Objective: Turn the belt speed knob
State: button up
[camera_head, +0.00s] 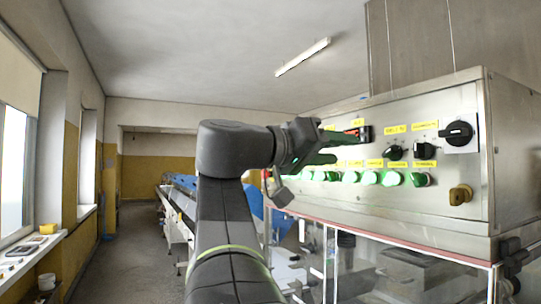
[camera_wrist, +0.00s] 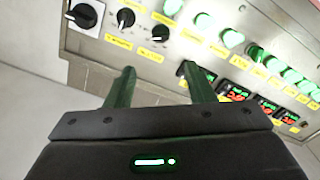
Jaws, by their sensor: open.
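Two small black knobs sit side by side on the steel control panel (camera_head: 440,205): a left knob (camera_head: 394,152) and a right knob (camera_head: 424,150), each near yellow labels. I cannot read which is the belt speed knob. In the wrist view the panel is upside down, with one small knob (camera_wrist: 160,32) nearer my fingers and the other (camera_wrist: 127,17) farther up. My gripper (camera_wrist: 158,69) is open and empty, its two fingers apart and pointing at the panel below the knobs in that picture. In the head view my gripper (camera_head: 338,147) is left of both knobs, apart from them.
A large black rotary switch (camera_head: 457,134) is right of the knobs, above a brass-coloured lock (camera_head: 460,195). Green lit buttons (camera_head: 390,178) line the panel below, and red displays (camera_wrist: 236,93) are near my fingers. A glazed enclosure (camera_head: 400,268) stands beneath. An aisle (camera_head: 135,250) is clear at left.

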aim_at(385, 152)
jog(key=p+x, duration=0.3)
jog(key=x, duration=0.9)
jog(key=shift+w+d+r, duration=0.1)
jog(key=shift+w+r, duration=0.05)
jog(key=shift+x, duration=0.75)
jog(key=c, duration=0.9)
